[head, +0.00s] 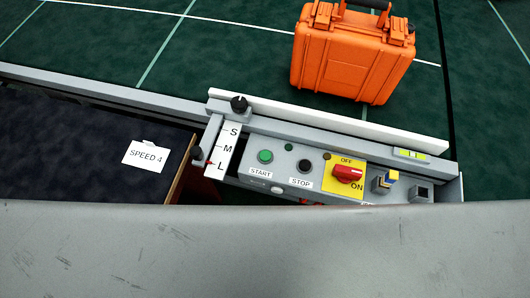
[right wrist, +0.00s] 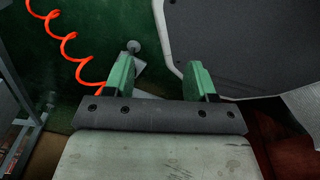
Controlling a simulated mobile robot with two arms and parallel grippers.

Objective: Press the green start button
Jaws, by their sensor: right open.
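The green START button (head: 265,156) sits on the grey control panel (head: 320,189), above its START label. A black STOP button (head: 304,166) is to its right. A red rotary switch (head: 347,173) on a yellow plate marked OFF and ON is further right. My right gripper (right wrist: 160,78) shows in the right wrist view with its two green fingers apart and nothing between them. No button shows in that view. Neither gripper is in the head view.
The dark conveyor belt (head: 60,140) with a "SPEED 4" card (head: 145,154) lies left of the panel. An S-M-L selector scale (head: 228,150) stands beside the panel. An orange case (head: 350,55) is on the green floor behind. A coiled orange hose (right wrist: 68,45) hangs near my right gripper.

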